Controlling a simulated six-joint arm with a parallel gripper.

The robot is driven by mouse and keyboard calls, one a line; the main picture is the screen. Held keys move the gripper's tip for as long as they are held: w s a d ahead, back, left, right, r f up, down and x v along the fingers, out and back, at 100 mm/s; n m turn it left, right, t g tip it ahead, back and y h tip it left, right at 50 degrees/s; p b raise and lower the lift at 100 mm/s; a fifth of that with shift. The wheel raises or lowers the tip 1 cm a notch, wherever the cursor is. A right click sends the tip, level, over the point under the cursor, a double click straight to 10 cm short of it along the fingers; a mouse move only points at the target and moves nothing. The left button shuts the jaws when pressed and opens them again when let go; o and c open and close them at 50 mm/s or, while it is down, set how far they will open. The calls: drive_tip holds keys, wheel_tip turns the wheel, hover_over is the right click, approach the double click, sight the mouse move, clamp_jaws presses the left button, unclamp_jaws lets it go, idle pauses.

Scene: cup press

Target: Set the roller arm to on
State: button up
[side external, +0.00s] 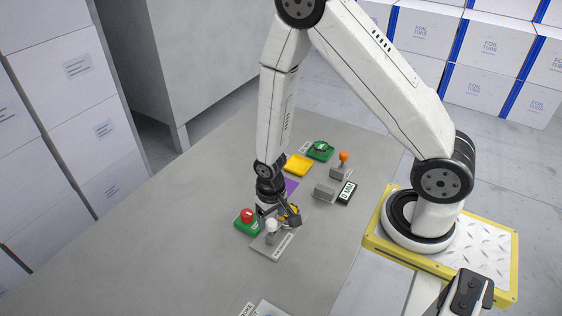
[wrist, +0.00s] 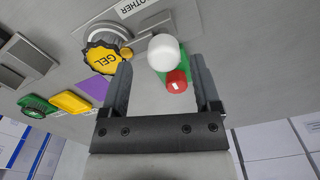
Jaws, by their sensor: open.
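A lever with a white ball knob (side external: 271,226) stands on a grey plate with a label (side external: 283,246). The label's text is only partly readable in the wrist view, ending in "OTHER", so I cannot confirm from it which control is the roller arm. My gripper (side external: 281,214) is open and low at this lever. In the wrist view the white knob (wrist: 164,52) shows between the tips of my open fingers (wrist: 161,64). I cannot tell whether the fingers touch it. The lever's shaft is mostly hidden under the knob there.
A red button on a green base (side external: 246,217) stands close left of my gripper. Farther back are a yellow pad (side external: 298,165), a green button unit (side external: 320,151), an orange-ball lever (side external: 343,157) and a display (side external: 346,193).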

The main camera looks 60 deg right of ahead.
drive_tip(key=shift+r, duration=2.9)
drive_tip(key=shift+d+r, duration=0.1)
drive_tip(key=shift+r, duration=0.5)
drive_tip(key=s+d+r+n+t, duration=0.1)
drive_tip(key=s+r+n+t, duration=0.1)
drive_tip(key=r, duration=0.9)
drive_tip(key=shift+s+n+t, duration=0.3)
drive_tip(key=shift+s+n, duration=0.2)
drive_tip(key=shift+n, duration=0.3)
